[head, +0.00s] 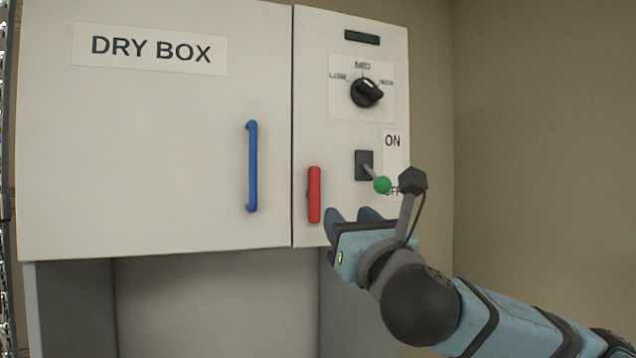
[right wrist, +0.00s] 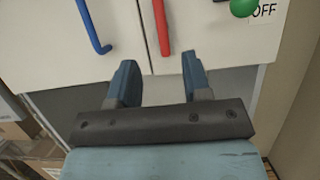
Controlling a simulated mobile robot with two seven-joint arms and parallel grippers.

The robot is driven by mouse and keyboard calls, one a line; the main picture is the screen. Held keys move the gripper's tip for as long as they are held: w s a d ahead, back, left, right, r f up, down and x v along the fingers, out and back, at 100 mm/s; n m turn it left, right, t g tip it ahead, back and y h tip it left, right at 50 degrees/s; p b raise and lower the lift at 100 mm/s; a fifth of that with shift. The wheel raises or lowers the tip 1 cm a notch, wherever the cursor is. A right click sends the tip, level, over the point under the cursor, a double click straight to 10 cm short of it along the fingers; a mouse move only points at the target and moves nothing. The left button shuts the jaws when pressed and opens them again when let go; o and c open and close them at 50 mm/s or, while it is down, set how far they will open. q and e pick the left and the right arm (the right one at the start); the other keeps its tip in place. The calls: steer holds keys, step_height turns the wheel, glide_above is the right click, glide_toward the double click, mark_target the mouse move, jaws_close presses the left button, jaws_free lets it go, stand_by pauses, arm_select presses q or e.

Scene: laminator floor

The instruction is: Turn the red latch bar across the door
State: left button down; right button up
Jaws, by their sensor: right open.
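The red latch bar (head: 314,194) stands upright on the panel just right of the door seam. It also shows in the right wrist view (right wrist: 161,28), ahead of the fingers. The white door (head: 150,150) of the dry box is closed and carries a blue handle (head: 252,167). My right gripper (head: 352,214) is open and empty, just right of and below the bar's lower end in the head view. In the right wrist view the bar's lower end lies beyond the gap between the two fingers (right wrist: 157,75), apart from them. My left gripper is not in view.
A toggle switch with a green knob (head: 382,185) sticks out close above my right gripper. A black dial (head: 367,93) is higher on the panel. There is an open recess (head: 215,300) under the box. Cardboard boxes (right wrist: 15,120) show at the lower left in the wrist view.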

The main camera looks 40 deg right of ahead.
mark_target(317, 183)
steer(key=p+x, duration=0.7)
steer(key=x, duration=0.5)
steer(key=shift+w+d+r, duration=0.15)
steer(key=shift+w+r, duration=0.1)
steer(key=shift+w, duration=0.55)
steer(key=c, duration=0.7)
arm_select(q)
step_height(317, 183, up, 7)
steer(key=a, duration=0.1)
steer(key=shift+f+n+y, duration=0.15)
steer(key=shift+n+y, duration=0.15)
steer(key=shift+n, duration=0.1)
arm_select(e)
jaws_close()
